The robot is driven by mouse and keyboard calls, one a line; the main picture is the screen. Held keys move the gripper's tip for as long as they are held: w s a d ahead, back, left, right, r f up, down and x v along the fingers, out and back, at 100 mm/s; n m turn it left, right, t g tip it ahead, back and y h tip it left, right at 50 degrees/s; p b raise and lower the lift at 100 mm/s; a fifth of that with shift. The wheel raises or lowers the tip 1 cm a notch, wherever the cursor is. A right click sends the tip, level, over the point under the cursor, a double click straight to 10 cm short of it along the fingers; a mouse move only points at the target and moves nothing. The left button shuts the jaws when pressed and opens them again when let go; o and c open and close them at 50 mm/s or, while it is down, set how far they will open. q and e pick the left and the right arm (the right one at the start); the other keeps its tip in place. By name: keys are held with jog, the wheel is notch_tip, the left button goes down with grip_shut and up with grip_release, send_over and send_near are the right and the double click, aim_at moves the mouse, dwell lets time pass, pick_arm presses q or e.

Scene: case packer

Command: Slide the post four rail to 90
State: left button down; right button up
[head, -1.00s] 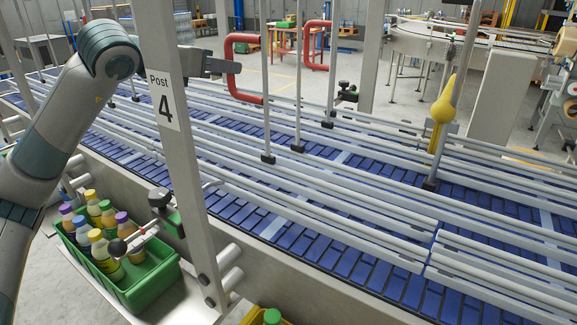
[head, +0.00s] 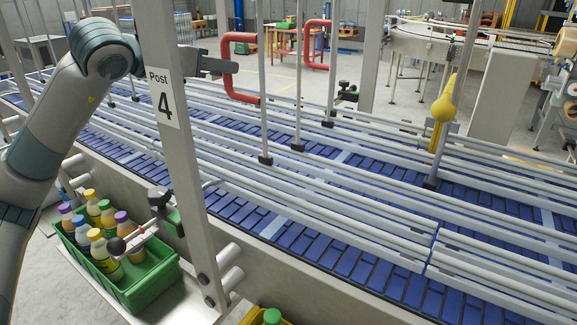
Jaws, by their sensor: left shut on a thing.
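The post four upright (head: 172,150) carries a white "Post 4" sign (head: 163,97). A red U-shaped handle (head: 244,99) stands just right of this upright, over the far side of the conveyor. My left arm passes behind the upright. My left gripper (head: 228,66) is shut on the upright bar of the red handle. The post four clamp (head: 175,221), with a dark knob and a lever, sits at the near side. Grey guide rails (head: 330,207) run along the conveyor. No scale figure can be read. My right gripper is out of view.
The blue conveyor belt (head: 300,233) is empty of bottles. A green crate (head: 150,288) of several bottles stands at the near left. A second red handle (head: 318,66) is farther right. A yellow bottle-shaped thing (head: 443,108) hangs by a rod at right.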

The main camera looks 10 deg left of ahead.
pick_arm(q)
jog(key=shift+s+a, duration=0.1)
jog(key=shift+s, duration=0.05)
jog(key=shift+s+a, duration=0.1)
jog(key=shift+s, duration=0.2)
jog(key=c, duration=1.6)
grip_release()
jog(key=b+v, duration=0.2)
jog(key=v, duration=0.5)
